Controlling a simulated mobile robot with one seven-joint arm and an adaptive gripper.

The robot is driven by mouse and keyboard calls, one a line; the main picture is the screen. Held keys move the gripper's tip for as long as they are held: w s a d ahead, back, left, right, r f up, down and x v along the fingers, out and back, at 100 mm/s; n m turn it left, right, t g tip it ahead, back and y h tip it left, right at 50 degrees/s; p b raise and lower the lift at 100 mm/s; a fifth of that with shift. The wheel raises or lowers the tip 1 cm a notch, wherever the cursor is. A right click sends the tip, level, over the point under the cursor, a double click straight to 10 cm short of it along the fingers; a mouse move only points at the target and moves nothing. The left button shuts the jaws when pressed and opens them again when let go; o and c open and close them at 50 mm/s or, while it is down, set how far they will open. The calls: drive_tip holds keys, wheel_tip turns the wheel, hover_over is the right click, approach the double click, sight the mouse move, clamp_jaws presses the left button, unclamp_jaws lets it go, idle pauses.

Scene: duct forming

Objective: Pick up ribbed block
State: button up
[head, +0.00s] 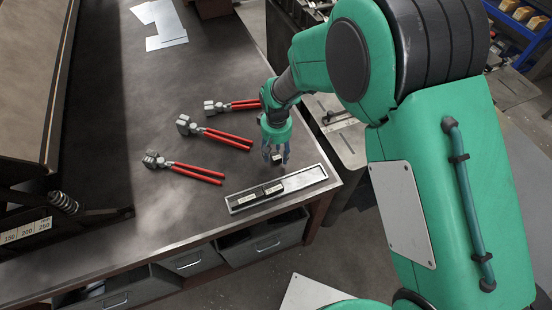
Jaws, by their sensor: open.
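My gripper (276,155) points down above the table near its right front corner, with its fingers apart. A small dark block (277,159) with a pale patch shows between the fingertips; I cannot tell whether the fingers touch it. A long, shallow metal tray (306,179) lies just in front of the gripper. Two small dark blocks, one to the left (245,198) and one near the middle (273,189), lie in the tray. Ribs are too small to make out on any block.
Three red-handled pliers, at the front (190,171), middle (222,137) and back (238,105), lie left of the gripper on the dark table (110,205). Pale sheet pieces (163,22) lie at the back. A large machine (30,90) stands at left. The table's right edge is close.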

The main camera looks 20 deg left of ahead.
drive_tip(key=shift+f, duration=0.65)
clamp_jaws()
